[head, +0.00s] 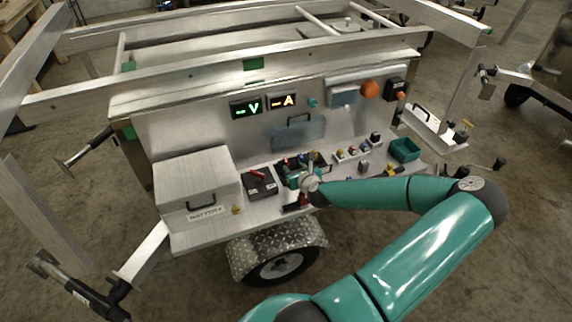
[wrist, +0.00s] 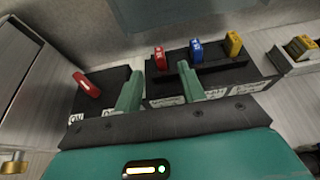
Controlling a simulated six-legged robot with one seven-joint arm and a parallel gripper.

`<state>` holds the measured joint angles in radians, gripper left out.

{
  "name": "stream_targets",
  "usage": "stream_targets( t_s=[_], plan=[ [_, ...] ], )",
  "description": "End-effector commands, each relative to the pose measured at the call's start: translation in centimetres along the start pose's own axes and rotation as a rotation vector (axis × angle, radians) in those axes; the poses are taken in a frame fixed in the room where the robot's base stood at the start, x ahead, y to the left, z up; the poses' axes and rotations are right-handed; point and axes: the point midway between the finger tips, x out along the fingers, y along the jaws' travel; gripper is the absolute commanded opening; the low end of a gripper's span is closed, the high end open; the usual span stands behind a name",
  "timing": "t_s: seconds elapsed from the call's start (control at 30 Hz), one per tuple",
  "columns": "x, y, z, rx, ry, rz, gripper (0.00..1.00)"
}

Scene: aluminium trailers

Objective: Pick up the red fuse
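The red fuse (wrist: 159,56) stands upright in a black fuse block (wrist: 210,73) in the wrist view, left of a blue fuse (wrist: 196,49) and a yellow fuse (wrist: 234,44). My gripper (wrist: 158,88) is open, with its two green fingers apart and nothing seen between them. The red fuse shows beyond the gap between the fingers, and the right finger overlaps the front of the block. I cannot tell the exact height of the fingertips. In the head view my gripper (head: 303,175) is at the block and hides most of it.
A black switch box (head: 260,184) with a red lever (wrist: 88,84) stands left of the fuse block, beside the battery box (head: 196,185). To the right are a rack of small coloured parts (head: 352,153) and an empty-looking green bin (head: 405,149). The trailer's upright panel rises behind.

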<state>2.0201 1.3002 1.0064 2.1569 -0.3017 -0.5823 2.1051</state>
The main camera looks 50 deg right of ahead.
Motion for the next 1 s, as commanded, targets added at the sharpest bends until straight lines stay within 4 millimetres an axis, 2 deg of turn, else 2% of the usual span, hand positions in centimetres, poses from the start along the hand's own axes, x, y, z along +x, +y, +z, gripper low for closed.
stream_targets(
  t_s=[0.23, 0.5, 0.77, 1.0],
  plan=[
    [2.0, 0.1, 0.1, -0.003, 0.0, 0.001, 0.4],
    [5.8, 0.1, 0.2, -0.002, 0.0, 0.002, 0.4],
    [6.2, 0.0, 0.2, -0.001, 0.0, 0.0, 0.4],
    [6.1, 0.1, 0.2, -0.001, 0.0, 0.001, 0.0]
  ],
)
